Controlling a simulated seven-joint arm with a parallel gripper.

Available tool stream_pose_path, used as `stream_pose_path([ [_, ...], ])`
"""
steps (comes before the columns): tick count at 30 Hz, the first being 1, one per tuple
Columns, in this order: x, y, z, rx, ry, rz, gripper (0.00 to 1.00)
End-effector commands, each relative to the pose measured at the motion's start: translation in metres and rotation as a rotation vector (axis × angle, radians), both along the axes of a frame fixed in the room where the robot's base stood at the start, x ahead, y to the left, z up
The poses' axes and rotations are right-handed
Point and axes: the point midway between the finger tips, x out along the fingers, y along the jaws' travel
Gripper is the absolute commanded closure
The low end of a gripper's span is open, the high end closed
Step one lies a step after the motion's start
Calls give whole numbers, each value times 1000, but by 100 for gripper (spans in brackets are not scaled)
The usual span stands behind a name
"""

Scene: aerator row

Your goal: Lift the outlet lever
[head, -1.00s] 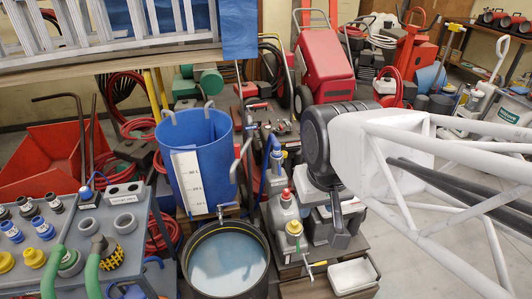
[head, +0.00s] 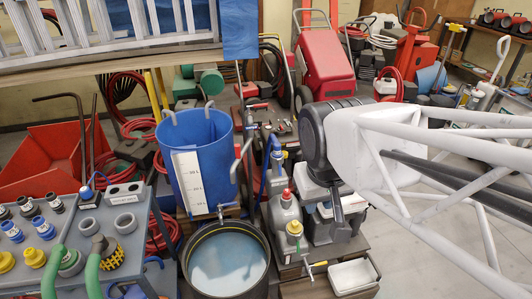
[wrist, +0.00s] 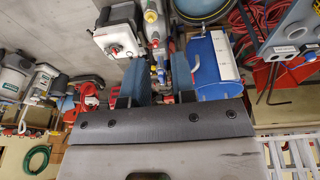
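A blue tank (head: 200,165) with a white scale stands in the middle of the head view. At its foot a small metal tap with a lever (head: 222,210) sits above a round dark tub (head: 228,262) of cloudy water. I take this for the outlet lever. In the wrist view the blue tank (wrist: 212,65) lies right of my fingers. My gripper (wrist: 155,84) shows two blue-grey fingers apart, with nothing visibly held between them. In the head view one dark finger of my gripper (head: 338,215) hangs to the right of the tank, clear of the tap.
A grey bench (head: 130,240) with green hoses is at left. Open floor lies at right.

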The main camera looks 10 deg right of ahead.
Motion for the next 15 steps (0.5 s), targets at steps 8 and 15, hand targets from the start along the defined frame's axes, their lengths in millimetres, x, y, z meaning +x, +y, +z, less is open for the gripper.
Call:
stream_pose_path([
  [8,35,-20,-6,-134,65,90,75],
  [15,75,-43,-14,-282,137,199,75],
])
